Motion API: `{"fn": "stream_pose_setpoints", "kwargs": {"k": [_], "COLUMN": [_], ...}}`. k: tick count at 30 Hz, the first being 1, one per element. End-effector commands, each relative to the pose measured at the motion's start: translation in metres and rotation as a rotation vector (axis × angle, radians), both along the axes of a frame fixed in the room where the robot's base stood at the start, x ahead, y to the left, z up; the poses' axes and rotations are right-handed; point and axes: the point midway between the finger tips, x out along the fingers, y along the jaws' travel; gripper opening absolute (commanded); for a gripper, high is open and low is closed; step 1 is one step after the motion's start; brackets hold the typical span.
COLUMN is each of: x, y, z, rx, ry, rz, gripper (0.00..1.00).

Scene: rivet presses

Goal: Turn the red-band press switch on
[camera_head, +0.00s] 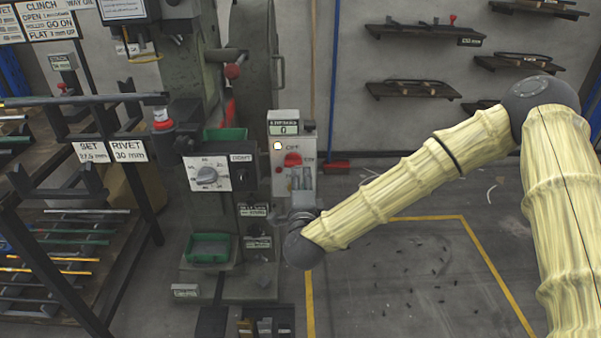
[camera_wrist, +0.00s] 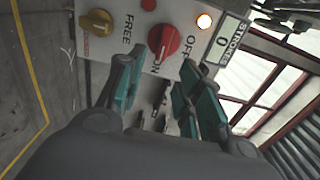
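The switch box (camera_head: 308,160) stands beside the press, with a round red knob (camera_head: 292,159) on its pale face. In the wrist view the red knob (camera_wrist: 164,41) sits beside OFF and ON lettering, partly blocked by my gripper. Its exact setting is hard to read. A yellow knob (camera_wrist: 97,22) marked FREE is to its left. A lamp (camera_wrist: 204,21) glows on the right. My gripper (camera_wrist: 160,72) is open, its teal-padded fingers apart with nothing held between them, just short of the red knob.
The press has a grey dial (camera_head: 206,175) on a white plate and a green bin (camera_head: 208,248) at its foot. A rack of rods (camera_head: 75,240) stands at the left. Wall shelves (camera_head: 415,90) hang at the back right.

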Motion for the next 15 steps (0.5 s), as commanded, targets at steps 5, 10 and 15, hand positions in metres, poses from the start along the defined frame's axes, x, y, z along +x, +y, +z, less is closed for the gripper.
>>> {"fn": "stream_pose_setpoints", "kwargs": {"k": [5,10,15], "x": [-0.029,-0.044,-0.049], "y": [0.001,0.0,0.0], "z": [0.0,0.0,0.0], "rx": [0.0,0.0,0.0], "ry": [0.001,0.001,0.0], "rz": [0.002,0.001,-0.001], "gripper": [0.36,0.36,0.36]}}
